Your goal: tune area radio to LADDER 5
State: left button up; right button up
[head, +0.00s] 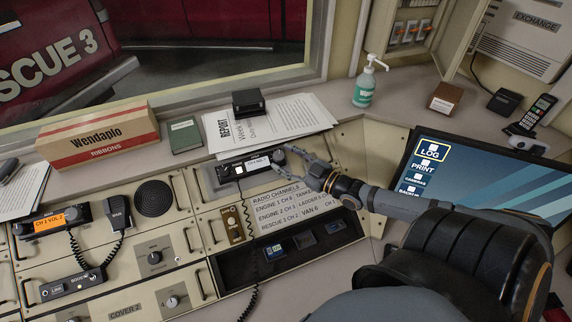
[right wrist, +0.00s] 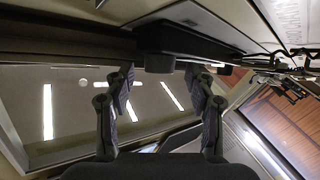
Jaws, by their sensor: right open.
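A radio (head: 245,168) with a small pale display sits in the console's upper panel, below the papers. The display text is too small to read. A dark round knob (head: 279,157) is at its right end. My right gripper (head: 290,155) is beside that knob, coming from the right. In the right wrist view its two fingers (right wrist: 160,95) are apart, with a dark knob (right wrist: 160,62) beyond and between them; I cannot tell if they touch it. A radio channels card (head: 285,203) lists LADDER 5, but its channel number is hidden by my arm. My left gripper is not in view.
Another radio (head: 48,223) at the left has an orange display reading CH 1 VOL 2, with a handset (head: 117,213) beside it. Papers (head: 270,122) and a black box (head: 248,102) lie behind the right radio. A monitor (head: 440,170) stands right of my arm.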

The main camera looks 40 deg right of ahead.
jog(key=shift+w+a+r, duration=0.1)
jog(key=c, duration=1.1)
jog(key=shift+r+m+h+p, duration=0.1)
jog(key=shift+m+h+p, duration=0.35)
jog(key=shift+p, duration=0.35)
jog(key=shift+c, duration=0.2)
jog(key=m+h+p, duration=0.2)
jog(key=m+t+h+p, duration=0.1)
jog(key=m+h+p, duration=0.1)
jog(key=p, duration=0.1)
jog(key=a+m+h+p, duration=0.1)
jog(key=m+h+p, duration=0.1)
jog(key=p, duration=0.1)
jog(key=shift+m+t, duration=0.35)
jog(key=shift+t, duration=0.05)
jog(key=shift+a+f+m+h+p, duration=0.1)
jog(key=shift+f+m+h+p, duration=0.05)
jog(key=shift+m+h+p, duration=0.55)
jog(key=shift+a+f+m+h+p, duration=0.1)
jog(key=shift+m+h+p, duration=0.4)
jog(key=shift+h, duration=0.25)
